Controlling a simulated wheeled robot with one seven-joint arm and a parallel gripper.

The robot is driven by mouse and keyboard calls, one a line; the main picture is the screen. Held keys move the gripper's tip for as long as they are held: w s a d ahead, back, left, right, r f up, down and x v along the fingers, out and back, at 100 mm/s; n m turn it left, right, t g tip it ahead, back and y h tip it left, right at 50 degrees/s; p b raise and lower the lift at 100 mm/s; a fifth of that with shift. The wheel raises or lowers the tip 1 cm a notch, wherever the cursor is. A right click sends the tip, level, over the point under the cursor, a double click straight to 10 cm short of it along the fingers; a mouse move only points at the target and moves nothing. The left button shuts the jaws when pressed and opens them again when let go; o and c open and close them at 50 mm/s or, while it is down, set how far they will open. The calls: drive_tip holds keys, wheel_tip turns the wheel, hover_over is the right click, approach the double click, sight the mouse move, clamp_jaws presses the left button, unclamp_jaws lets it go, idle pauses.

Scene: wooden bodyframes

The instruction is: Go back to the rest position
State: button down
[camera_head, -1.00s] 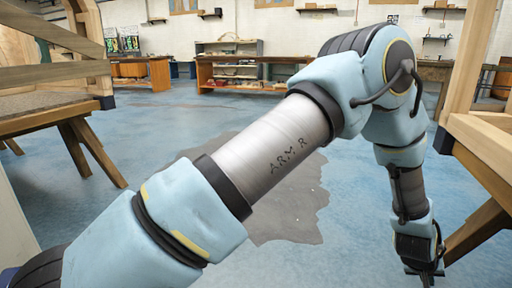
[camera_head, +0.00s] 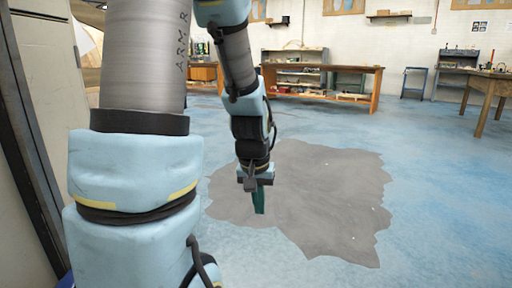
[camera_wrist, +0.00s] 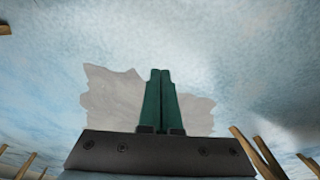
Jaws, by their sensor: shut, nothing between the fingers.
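My gripper (camera_head: 259,200) hangs at the end of my arm in the head view, pointing down above the grey patch on the floor. In the wrist view its two green fingers (camera_wrist: 160,100) lie side by side, shut with nothing between them. My arm fills the left part of the head view and hides what is behind it.
The blue floor (camera_head: 450,200) is open around the grey patch (camera_head: 320,200). A wooden workbench (camera_head: 375,88) and shelves stand at the back wall, and a wooden table (camera_head: 485,88) at the right. A pale panel (camera_head: 45,90) stands close at the left edge.

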drive_tip(key=s+a+r+n, duration=0.1)
drive_tip(key=s+a+r, duration=0.1)
drive_tip(key=s+a, duration=0.45)
wheel_tip(320, 180, up, 38)
drive_tip(key=w+a+p, duration=0.1)
drive_tip(key=w+p, duration=0.1)
drive_tip(key=p, duration=3.6)
drive_tip(key=shift+a+f+g+y, duration=0.15)
drive_tip(key=shift+f+g+y, duration=0.15)
drive_tip(key=shift+y, duration=0.1)
